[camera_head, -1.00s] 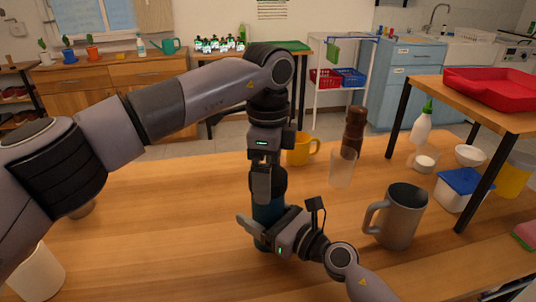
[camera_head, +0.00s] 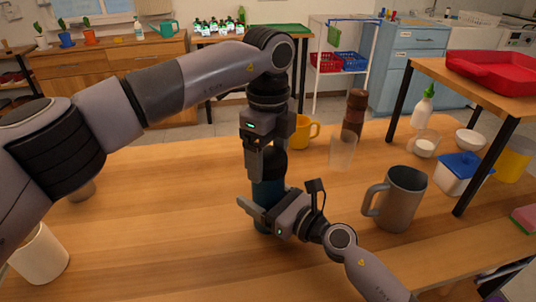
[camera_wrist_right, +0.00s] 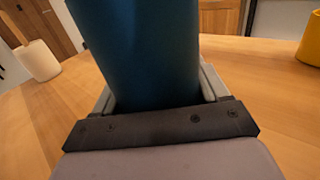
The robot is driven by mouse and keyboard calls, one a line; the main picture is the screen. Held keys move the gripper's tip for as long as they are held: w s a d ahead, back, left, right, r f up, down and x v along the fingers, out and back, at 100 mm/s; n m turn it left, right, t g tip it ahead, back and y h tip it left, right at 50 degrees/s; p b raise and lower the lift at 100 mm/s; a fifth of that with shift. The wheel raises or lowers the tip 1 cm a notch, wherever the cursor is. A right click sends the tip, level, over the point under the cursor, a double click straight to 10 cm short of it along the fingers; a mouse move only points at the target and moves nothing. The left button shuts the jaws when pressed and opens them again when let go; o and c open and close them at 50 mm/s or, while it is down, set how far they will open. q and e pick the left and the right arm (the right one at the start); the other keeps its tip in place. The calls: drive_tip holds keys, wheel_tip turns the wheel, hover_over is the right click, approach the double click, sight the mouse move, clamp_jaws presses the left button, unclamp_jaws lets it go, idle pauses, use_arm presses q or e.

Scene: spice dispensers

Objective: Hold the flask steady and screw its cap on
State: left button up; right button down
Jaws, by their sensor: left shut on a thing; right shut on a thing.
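The teal flask (camera_head: 268,191) stands upright on the wooden table, in the middle of the head view. Its dark cap (camera_head: 273,162) is at its top; whether it is fully seated I cannot tell. My left gripper (camera_head: 265,168) points down from above and is shut on the cap, one finger on each side. My right gripper (camera_head: 262,216) comes in from the lower right and is shut around the flask's lower body. The right wrist view shows the flask (camera_wrist_right: 140,50) between the right fingers; the cap is out of that view.
A grey mug (camera_head: 402,200) stands right of the right gripper. A clear glass (camera_head: 342,152), a brown grinder (camera_head: 354,112) and a yellow mug (camera_head: 303,131) stand behind. A white cup (camera_head: 40,255) is at the left front. A raised shelf with a red tray (camera_head: 490,72) is at the right.

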use_arm(q)
drive_tip(key=m, duration=1.5)
drive_tip(key=shift+m, duration=0.3)
drive_tip(key=m, duration=0.4)
drive_tip(key=shift+m, duration=0.3)
drive_tip(key=m, duration=0.4)
drive_tip(key=shift+m, duration=0.3)
drive_tip(key=m, duration=0.4)
drive_tip(key=shift+m, duration=0.3)
drive_tip(key=m, duration=0.4)
drive_tip(key=shift+f+m, duration=0.1)
drive_tip(key=shift+m, duration=0.2)
drive_tip(key=m, duration=0.5)
drive_tip(key=o, duration=1.1)
wheel_tip(320, 180, up, 12)
